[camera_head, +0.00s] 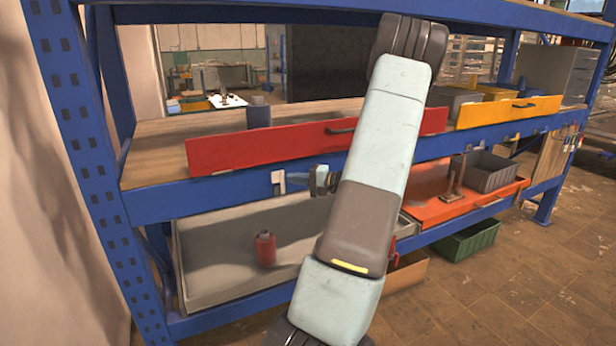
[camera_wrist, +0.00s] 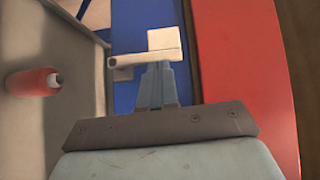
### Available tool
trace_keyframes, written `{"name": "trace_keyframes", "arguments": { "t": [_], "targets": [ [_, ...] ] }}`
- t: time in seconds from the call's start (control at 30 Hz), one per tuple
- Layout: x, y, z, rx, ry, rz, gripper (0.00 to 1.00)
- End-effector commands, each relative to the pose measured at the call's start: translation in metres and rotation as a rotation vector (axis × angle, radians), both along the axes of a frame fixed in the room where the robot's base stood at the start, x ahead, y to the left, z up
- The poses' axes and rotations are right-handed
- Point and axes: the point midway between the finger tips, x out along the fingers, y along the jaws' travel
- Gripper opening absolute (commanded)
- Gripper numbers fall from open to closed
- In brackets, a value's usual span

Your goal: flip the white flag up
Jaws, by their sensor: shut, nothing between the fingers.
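The white flag (camera_head: 278,179) is a small pale piece on the blue beam below the red panel, at the left of the head view. In the wrist view it shows as a square plate (camera_wrist: 164,40) with a narrow bar (camera_wrist: 143,60) running to the left, the side toward the grey tray. My gripper (camera_head: 314,181) is just right of the flag in the head view. In the wrist view my gripper's fingers (camera_wrist: 157,72) are shut and empty, with their tips at the bar's near edge. I cannot tell whether they touch it.
The red panel (camera_head: 235,150) is above the beam. A grey tray (camera_head: 215,268) with a red bottle (camera_head: 265,250) is below it. An orange tray (camera_head: 450,205) and a grey bin (camera_head: 488,172) are to the right. A blue upright (camera_head: 82,150) bounds the left.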

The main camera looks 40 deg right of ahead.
Motion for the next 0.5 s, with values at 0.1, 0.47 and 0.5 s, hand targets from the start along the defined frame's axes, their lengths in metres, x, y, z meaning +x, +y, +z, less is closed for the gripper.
{"name": "trace_keyframes", "arguments": {
  "t": [0.1,0.47,0.5],
  "targets": [
    [0.0001,0.0003,-0.0001,0.0,0.001,0.0,0.0],
    [-0.0005,-0.0026,-0.0005,0.0,0.0,0.001,0.0],
    [-0.001,-0.0049,-0.0007,0.0,0.0,0.002,0.0]
  ]
}}
